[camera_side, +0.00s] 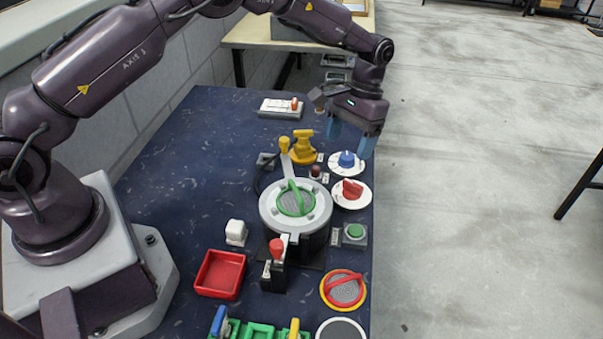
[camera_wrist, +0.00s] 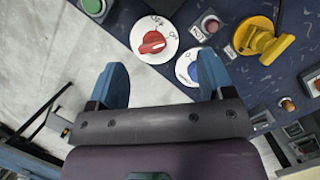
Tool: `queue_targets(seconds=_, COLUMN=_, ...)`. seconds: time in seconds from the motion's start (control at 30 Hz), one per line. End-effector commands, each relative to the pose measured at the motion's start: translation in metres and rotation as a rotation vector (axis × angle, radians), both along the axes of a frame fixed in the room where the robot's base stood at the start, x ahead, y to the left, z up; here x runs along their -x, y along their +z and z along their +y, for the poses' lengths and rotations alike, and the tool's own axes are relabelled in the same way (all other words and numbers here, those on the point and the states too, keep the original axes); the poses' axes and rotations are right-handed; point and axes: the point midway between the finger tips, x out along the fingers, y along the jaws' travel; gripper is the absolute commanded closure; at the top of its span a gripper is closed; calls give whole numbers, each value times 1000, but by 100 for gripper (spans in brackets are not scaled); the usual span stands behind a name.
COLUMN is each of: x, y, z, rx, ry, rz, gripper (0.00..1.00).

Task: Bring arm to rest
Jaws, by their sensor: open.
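My gripper (camera_side: 353,138) is open and empty, with its two blue fingers spread apart. In the side view it hangs over the far right edge of the dark blue table (camera_side: 190,200), just behind the blue knob (camera_side: 346,159) on its white dial. In the wrist view the fingers of my gripper (camera_wrist: 163,78) stand wide apart. The red knob (camera_wrist: 152,42) on its white dial lies beyond them. The blue knob (camera_wrist: 194,70) is partly hidden by the right finger. My arm reaches across the far side of the table.
A yellow handle (camera_side: 304,146), a round grey fixture with a green handle (camera_side: 296,204), a red tray (camera_side: 219,274), a green button (camera_side: 354,231) and a red-handled disc (camera_side: 344,289) crowd the table. The table's left part is clear. Open floor (camera_side: 480,200) lies to the right.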

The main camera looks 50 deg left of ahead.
Motion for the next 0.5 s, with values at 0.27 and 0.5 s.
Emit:
queue_targets(seconds=0.27, x=59, y=99, z=18, rx=-6, ry=-61, rz=-168, gripper=26)
queue_targets(seconds=0.5, x=131, y=159, z=32, rx=-19, ry=-97, rz=-322, gripper=26)
